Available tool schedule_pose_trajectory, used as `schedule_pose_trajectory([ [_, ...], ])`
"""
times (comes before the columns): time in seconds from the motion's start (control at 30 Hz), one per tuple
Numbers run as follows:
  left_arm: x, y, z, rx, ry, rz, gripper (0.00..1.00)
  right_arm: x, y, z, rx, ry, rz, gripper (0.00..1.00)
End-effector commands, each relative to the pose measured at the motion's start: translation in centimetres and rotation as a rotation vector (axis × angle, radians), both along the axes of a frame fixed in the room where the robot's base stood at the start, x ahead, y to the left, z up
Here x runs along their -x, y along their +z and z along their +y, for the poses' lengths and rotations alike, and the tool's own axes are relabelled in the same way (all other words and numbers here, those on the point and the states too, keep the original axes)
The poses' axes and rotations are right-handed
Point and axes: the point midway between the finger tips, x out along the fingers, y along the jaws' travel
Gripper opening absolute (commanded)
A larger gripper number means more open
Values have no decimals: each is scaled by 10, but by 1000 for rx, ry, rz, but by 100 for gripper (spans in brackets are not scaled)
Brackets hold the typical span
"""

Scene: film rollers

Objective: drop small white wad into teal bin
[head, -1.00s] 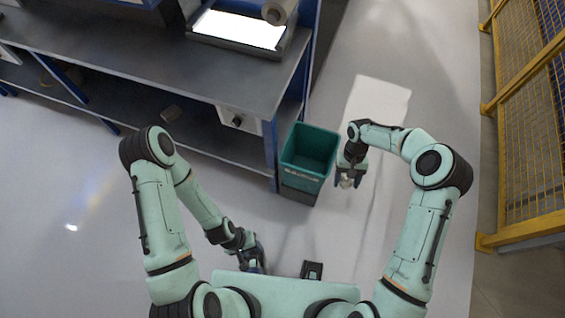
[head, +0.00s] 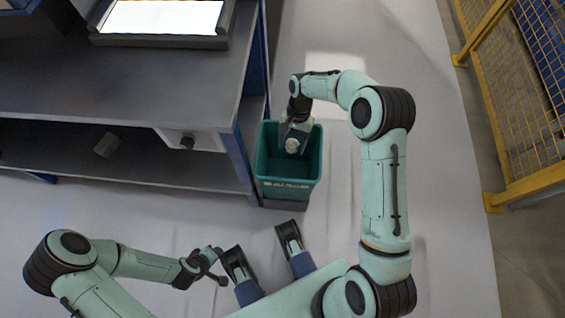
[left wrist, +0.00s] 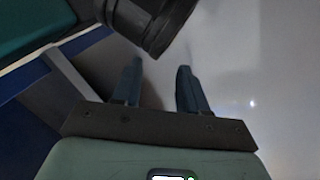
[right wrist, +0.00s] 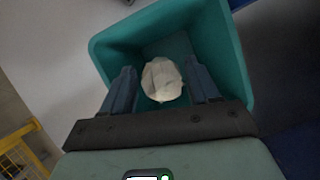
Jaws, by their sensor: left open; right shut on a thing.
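The teal bin (head: 287,190) stands on the floor beside the bench's right end, its open top facing up. My right gripper (head: 292,143) is over the bin's mouth, shut on the small white wad (head: 291,146). In the right wrist view the wad (right wrist: 162,80) sits between the two fingers, with the bin's teal walls (right wrist: 236,62) around and beyond it. My left gripper (left wrist: 158,88) is open and empty, low near my own base and well away from the bin.
A grey bench (head: 180,85) with a lower shelf and a lit panel (head: 163,17) fills the left. A small dark block (head: 106,146) lies on the shelf. A yellow mesh fence (head: 520,110) stands at the right. The floor between is clear.

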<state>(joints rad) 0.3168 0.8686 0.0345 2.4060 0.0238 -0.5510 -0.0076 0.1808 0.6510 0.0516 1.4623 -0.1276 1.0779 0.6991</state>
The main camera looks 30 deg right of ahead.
Motion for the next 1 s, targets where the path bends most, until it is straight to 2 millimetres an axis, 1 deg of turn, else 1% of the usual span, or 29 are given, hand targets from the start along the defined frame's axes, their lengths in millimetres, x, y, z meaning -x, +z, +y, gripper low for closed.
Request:
schedule_pose_trajectory([
  [0.03,-2,-4,1,-2,2,-4,43,-1,-2,-1,0,-12,-2,32],
  [0.17,-6,-6,3,-7,6,-14,43,-2,-4,-1,-1,-20,-2,32],
  [0.27,-11,-9,5,-13,11,-27,43,-1,-10,-1,-1,-20,-3,32],
  [0.53,-32,-27,17,-43,36,-81,43,-1,-37,-1,-2,-18,0,32],
  [0.6,-23,-36,18,-41,35,-52,43,-1,-44,-1,-1,-17,0,32],
  [0.73,-13,-47,21,-44,38,-17,43,-1,-55,-1,-1,-17,-1,32],
  [0.83,-9,-52,23,-44,40,-1,43,-1,-60,-1,-1,-17,-1,32],
  [1.0,-6,-54,23,-44,40,8,43,-1,-61,-1,-1,-16,-3,32],
])
